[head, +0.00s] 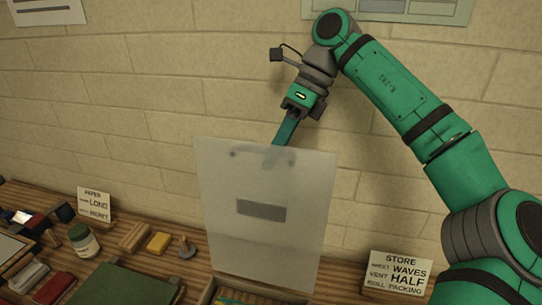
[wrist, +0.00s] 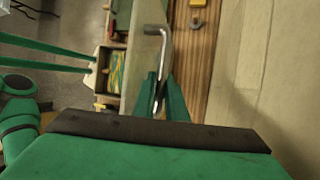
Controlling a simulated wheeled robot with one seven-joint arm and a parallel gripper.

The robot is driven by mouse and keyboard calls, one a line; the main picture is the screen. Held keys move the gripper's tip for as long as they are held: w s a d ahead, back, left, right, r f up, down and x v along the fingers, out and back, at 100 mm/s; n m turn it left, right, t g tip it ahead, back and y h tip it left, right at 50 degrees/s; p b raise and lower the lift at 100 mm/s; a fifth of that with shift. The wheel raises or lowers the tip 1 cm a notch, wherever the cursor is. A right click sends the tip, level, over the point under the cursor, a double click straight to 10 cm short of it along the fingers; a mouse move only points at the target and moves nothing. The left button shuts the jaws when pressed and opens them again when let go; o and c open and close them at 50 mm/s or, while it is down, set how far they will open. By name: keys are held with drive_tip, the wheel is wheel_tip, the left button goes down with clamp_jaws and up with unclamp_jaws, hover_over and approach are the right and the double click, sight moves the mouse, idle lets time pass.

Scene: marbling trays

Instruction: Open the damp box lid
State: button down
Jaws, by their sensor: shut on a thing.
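The damp box lid (head: 262,245) is a translucent pale panel standing nearly upright in the head view, with a grey label on it. The damp box (head: 208,293) is below it at the bottom edge, largely cut off, with coloured sheets inside. My gripper (wrist: 162,98) is behind the lid's upper part; its fingertips show only dimly through the panel in the head view. In the wrist view its two green fingers are shut on the grey metal lid handle (wrist: 165,45). The coloured sheets (wrist: 117,70) show in the open box there.
A sign reading STORE (head: 398,273) stands right of the lid. Left on the wooden bench are a jar (head: 83,241), a yellow block (head: 158,243), a dark green board (head: 120,285) and a small card sign (head: 96,206). The brick wall (head: 150,100) is close behind.

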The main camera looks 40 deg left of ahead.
drive_tip(key=shift+s+f, duration=0.1)
drive_tip(key=shift+f, duration=0.05)
drive_tip(key=c, duration=1.8)
unclamp_jaws()
